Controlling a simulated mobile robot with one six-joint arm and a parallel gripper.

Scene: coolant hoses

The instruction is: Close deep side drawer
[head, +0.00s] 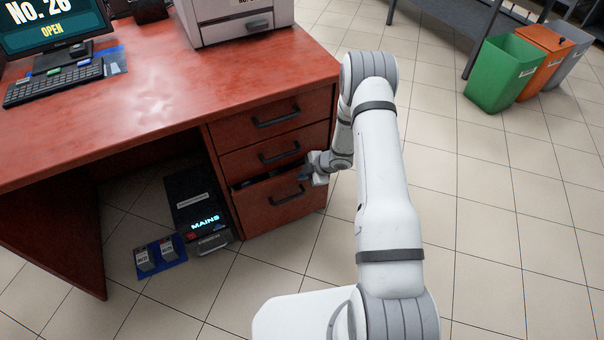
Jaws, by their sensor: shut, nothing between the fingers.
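The deep side drawer (262,212) is the bottom and tallest of three drawers in the red-brown desk. It stands slightly open: a dark gap shows along its top edge, and its front sits a little forward of the drawers above. Its black bar handle (287,196) is on the front. My gripper (305,174) is shut and empty, at the upper right of this drawer front, close to the top edge. I cannot tell whether it touches the drawer. My wrist hides part of the desk's right edge.
The middle drawer (240,161) and top drawer (245,122) look shut. A black box marked MAINS (185,200) and a blue mat (176,255) with small grey blocks are on the floor left of the drawer. Open tiled floor lies in front. Bins (495,85) stand far right.

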